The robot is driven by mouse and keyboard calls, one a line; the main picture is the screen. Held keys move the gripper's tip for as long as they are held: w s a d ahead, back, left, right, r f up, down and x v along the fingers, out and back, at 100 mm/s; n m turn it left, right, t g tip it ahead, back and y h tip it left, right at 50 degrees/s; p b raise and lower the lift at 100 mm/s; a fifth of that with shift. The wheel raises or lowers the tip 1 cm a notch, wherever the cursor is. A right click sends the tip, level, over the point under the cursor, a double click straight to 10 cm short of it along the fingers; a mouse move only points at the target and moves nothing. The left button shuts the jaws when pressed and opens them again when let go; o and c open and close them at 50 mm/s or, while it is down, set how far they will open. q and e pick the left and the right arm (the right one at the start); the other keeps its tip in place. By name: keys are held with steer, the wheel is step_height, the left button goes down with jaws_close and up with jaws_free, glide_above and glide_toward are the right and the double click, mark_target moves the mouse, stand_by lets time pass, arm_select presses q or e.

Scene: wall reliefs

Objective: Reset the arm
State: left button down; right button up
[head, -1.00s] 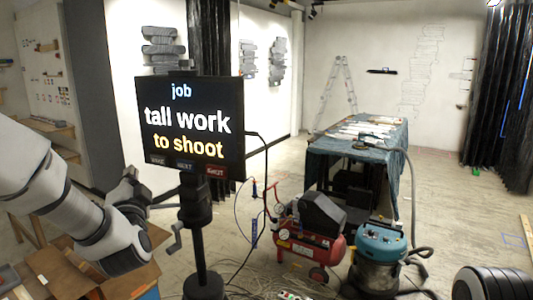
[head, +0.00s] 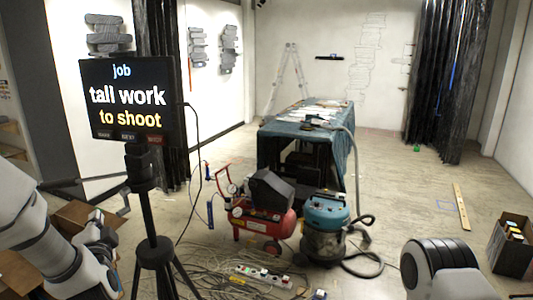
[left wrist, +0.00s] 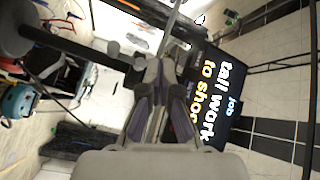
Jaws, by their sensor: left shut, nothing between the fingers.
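My left gripper (head: 103,222) is at the left of the head view, beside the dark stand of the screen, and partly hard to make out. In the left wrist view its fingers (left wrist: 152,88) are together with nothing between them. The screen (head: 131,98) on the stand reads "job tall work to shoot"; it also shows sideways in the left wrist view (left wrist: 222,90). Of my right arm (head: 445,268) only a link shows at the lower right; its gripper is out of view.
A red compressor (head: 262,222) and a blue vacuum (head: 326,212) stand on the floor, with cables and a power strip (head: 264,277) in front. A cloth-covered table (head: 345,150) is behind them. A cardboard box (head: 75,217) is by my left arm.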

arm_select(q)
steer(key=s+d+f+m+g+h+b, duration=0.15)
steer(key=s+f, duration=0.25)
steer(key=f, duration=0.8)
steer(key=s+d+f+g+h+b, duration=0.1)
steer(key=s+d+f+g+h, duration=0.2)
steer(key=f, duration=0.8)
steer(key=s+d+f+m+g+h+b, duration=0.15)
steer(key=s+f, duration=0.45)
steer(key=f, duration=0.6)
steer(key=s+d+f+n+g+h, duration=0.1)
steer(key=s+d+f+n+g, duration=0.1)
steer(key=s, duration=0.6)
steer(key=s+d+f+n+g+h, duration=0.1)
steer(key=s+d+f+n+g, duration=0.2)
steer(key=s, duration=0.5)
steer(key=s+d+f+n+g, duration=0.2)
steer(key=s+f+n+g, duration=0.3)
steer(key=s, duration=0.3)
steer(key=shift+s+d+f+n+h+b, duration=0.15)
steer(key=shift+d+f+n+h+b, duration=0.2)
steer(key=shift+f, duration=0.55)
